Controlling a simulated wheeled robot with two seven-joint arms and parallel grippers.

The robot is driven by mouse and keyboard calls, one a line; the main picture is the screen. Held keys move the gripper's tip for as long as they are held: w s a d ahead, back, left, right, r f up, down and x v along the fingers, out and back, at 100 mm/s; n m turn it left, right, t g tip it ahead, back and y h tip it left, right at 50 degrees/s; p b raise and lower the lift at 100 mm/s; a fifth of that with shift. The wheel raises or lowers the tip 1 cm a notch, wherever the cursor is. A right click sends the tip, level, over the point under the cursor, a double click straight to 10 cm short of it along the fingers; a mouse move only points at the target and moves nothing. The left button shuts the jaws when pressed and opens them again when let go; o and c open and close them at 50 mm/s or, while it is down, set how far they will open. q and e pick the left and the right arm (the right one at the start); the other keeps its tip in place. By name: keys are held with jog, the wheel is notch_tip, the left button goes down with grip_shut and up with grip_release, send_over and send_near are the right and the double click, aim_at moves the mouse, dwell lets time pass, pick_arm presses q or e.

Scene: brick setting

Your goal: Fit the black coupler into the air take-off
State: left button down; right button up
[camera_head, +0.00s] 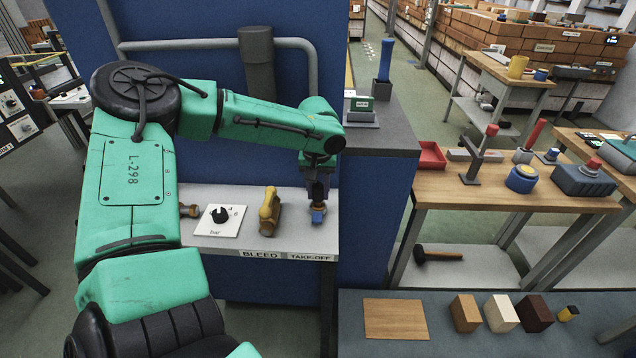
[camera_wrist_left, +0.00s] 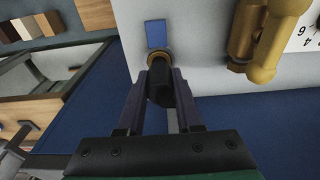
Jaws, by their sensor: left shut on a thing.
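My left gripper (camera_head: 318,192) reaches down over the right end of the grey shelf, above the "TAKE-OFF" label (camera_head: 310,257). In the left wrist view the gripper (camera_wrist_left: 162,85) is shut on the black coupler (camera_wrist_left: 161,92). The air take-off is a brass ring (camera_wrist_left: 158,58) with a blue tab (camera_wrist_left: 156,33) beside it. The coupler's front end meets the brass ring in that view; how deep it sits cannot be seen. In the head view the blue part of the take-off (camera_head: 318,214) shows just below the fingers, and the coupler is mostly hidden. My right gripper is not in view.
A brass bleed valve with a yellow handle (camera_head: 268,212) stands close to the left of the take-off. A white dial plate (camera_head: 219,219) and a brass fitting (camera_head: 189,211) are further left. A blue panel (camera_head: 200,140) rises behind the shelf (camera_head: 293,240).

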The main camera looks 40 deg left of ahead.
aim_at(318, 184)
pick_arm(q)
jog(key=shift+f+b, duration=0.6)
jog(key=shift+f, duration=0.35)
jog(key=shift+c, duration=0.5)
grip_release()
jog(key=shift+r, duration=0.15)
notch_tip(318, 184, up, 6)
jog(key=p, duration=0.6)
